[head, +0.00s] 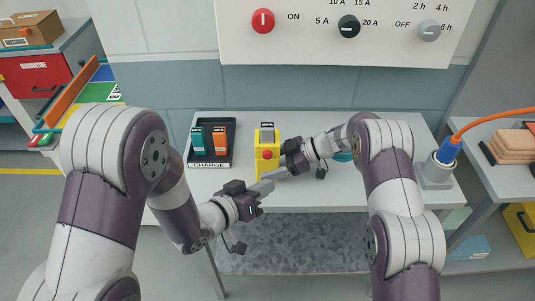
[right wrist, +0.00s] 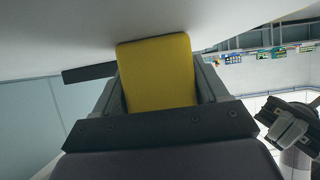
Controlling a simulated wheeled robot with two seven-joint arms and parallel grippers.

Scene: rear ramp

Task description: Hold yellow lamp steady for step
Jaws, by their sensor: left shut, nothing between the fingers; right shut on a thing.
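The yellow lamp (head: 263,151) stands upright on the light table, with a grey top and a red round part on its front. My right gripper (head: 279,160) is shut on the lamp from its right side. In the right wrist view the lamp's yellow body (right wrist: 157,75) sits between the two fingers. My left gripper (head: 268,181) is shut and empty in front of the lamp, near the table's front edge. In the head view its fingertips overlap the lamp's lower right area; I cannot tell whether they touch.
A black charging tray (head: 192,163) holding teal and orange devices stands left of the lamp. A grey holder (head: 436,174) with a blue connector and orange cable is at right. A wall panel (head: 300,50) with knobs is behind. Bare table lies between tray and lamp.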

